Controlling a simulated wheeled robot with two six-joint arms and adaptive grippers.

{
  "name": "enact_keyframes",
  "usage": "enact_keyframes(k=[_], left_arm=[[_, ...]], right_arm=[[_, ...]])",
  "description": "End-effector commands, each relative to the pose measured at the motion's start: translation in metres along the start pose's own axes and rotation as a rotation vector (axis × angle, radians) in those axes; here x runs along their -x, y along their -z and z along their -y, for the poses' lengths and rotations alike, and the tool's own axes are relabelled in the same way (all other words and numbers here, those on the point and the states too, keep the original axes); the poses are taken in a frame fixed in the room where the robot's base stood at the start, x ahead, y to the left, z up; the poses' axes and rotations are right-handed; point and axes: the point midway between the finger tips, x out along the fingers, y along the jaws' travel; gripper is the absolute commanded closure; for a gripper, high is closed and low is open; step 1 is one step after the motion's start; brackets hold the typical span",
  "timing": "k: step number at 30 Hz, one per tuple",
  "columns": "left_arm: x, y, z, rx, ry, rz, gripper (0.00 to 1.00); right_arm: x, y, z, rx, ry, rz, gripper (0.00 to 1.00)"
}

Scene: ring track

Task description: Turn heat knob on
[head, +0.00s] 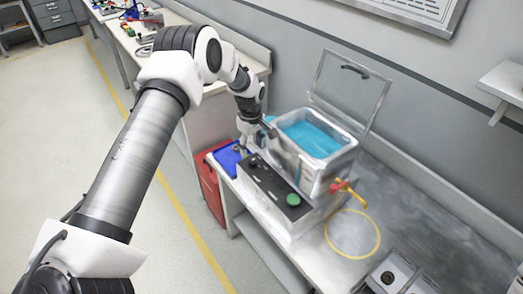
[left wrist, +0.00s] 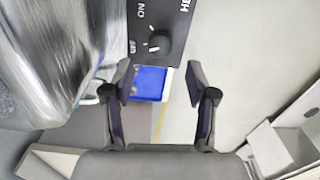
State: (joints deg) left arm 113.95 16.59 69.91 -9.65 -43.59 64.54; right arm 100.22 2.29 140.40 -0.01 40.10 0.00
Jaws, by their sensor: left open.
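The heat knob (left wrist: 158,42) is a round black knob on a dark panel in the left wrist view, with white ON and OFF lettering beside it. Its white mark appears on the side towards OFF. My left gripper (left wrist: 158,84) is open, its two fingers apart and empty, with the knob ahead of the gap between them and not visibly touched. In the head view the black control panel (head: 268,182) is on the front of a metal water bath (head: 313,176). My left gripper (head: 257,136) is by the panel's far end and partly hidden there.
A green button (head: 294,200) is at the panel's near end. A blue tray (head: 227,157), a red bin (head: 204,180) and a yellow hose (head: 378,240) are close by.

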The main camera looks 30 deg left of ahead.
Motion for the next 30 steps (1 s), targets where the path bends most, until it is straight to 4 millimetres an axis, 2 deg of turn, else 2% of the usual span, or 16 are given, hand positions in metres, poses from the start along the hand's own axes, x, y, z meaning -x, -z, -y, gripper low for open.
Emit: enact_keyframes(k=[6, 9, 17, 19, 22, 23, 30], left_arm=[[-0.041, -0.001, 0.001, -0.003, 0.003, -0.001, 0.43], [-0.053, -0.001, 0.0, -0.003, 0.001, -0.001, 0.43], [-0.06, -0.001, 0.0, -0.003, 0.0, -0.001, 0.43], [-0.06, -0.001, 0.0, -0.003, 0.0, -0.001, 0.6], [-0.059, -0.001, 0.0, -0.003, 0.0, -0.001, 0.96], [-0.059, -0.001, 0.0, -0.003, 0.0, 0.0, 1.0], [-0.061, -0.001, 0.001, -0.009, 0.001, 0.0, 1.0]], right_arm=[[0.016, 0.0, 0.0, 0.0, 0.0, -0.001, 0.6], [0.019, 0.001, 0.0, 0.0, 0.0, -0.001, 0.6], [0.018, 0.001, 0.0, 0.0, 0.0, -0.001, 0.6], [0.018, 0.001, 0.0, 0.0, 0.0, -0.001, 0.6], [0.018, 0.001, 0.0, 0.0, 0.0, -0.001, 0.6], [0.018, 0.001, 0.0, 0.0, 0.0, -0.001, 0.6], [0.017, 0.001, 0.0, 0.0, 0.0, -0.001, 0.6]])
